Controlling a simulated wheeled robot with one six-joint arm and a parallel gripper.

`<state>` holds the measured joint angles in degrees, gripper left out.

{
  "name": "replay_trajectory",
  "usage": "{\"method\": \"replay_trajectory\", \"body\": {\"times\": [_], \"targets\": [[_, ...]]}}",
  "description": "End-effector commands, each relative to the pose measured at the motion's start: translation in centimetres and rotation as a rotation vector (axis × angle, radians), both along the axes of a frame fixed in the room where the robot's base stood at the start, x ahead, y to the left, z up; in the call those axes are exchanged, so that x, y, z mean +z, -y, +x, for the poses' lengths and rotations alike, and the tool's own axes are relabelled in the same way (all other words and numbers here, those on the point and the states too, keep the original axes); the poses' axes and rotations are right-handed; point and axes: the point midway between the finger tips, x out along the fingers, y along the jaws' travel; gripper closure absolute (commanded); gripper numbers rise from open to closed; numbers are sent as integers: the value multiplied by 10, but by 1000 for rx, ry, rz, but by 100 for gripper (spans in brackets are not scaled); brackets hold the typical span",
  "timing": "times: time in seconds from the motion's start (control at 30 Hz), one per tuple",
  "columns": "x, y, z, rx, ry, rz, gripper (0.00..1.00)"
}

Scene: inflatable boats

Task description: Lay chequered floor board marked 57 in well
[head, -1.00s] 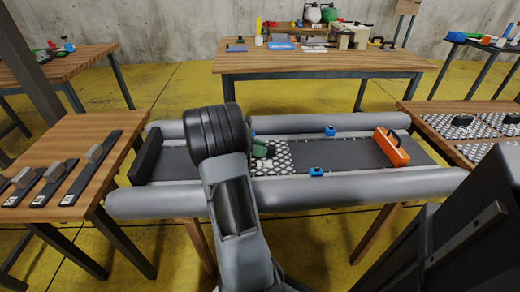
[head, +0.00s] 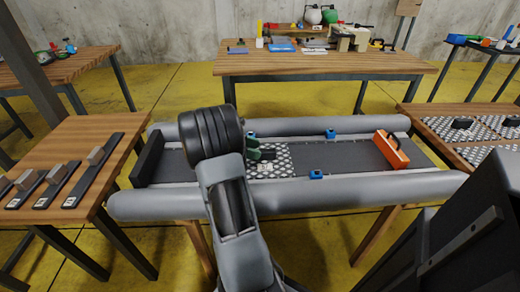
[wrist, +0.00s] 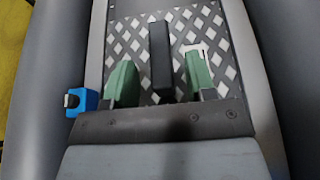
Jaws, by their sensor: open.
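A chequered floor board (head: 290,162) lies flat in the well of the grey inflatable boat (head: 380,187). It also shows in the wrist view (wrist: 140,35), with a black handle (wrist: 160,62) standing on its middle. A white label mark is partly behind the right finger, and its number cannot be read. My gripper (wrist: 158,78) is open, its green fingers on either side of the handle with gaps to both. In the head view my gripper (head: 257,152) is low over the left part of the board, and my arm hides part of the boat.
An orange block (head: 391,149) stands at the well's right end and a black board (head: 147,160) at its left end. Blue clips (head: 316,174) sit along the tubes. More chequered boards (head: 445,128) lie on the right table; dark strips with blocks (head: 94,170) lie on the left.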

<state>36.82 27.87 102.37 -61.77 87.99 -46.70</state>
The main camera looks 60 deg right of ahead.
Motion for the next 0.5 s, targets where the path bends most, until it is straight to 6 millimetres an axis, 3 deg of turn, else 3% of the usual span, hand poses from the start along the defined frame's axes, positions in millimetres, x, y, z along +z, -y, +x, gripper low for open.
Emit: {"method": "replay_trajectory", "body": {"times": [0.2, 0.5], "targets": [[20, -24, 34, 3, 0, 0, 49], [34, -46, 65, 1, -1, 0, 49]]}}
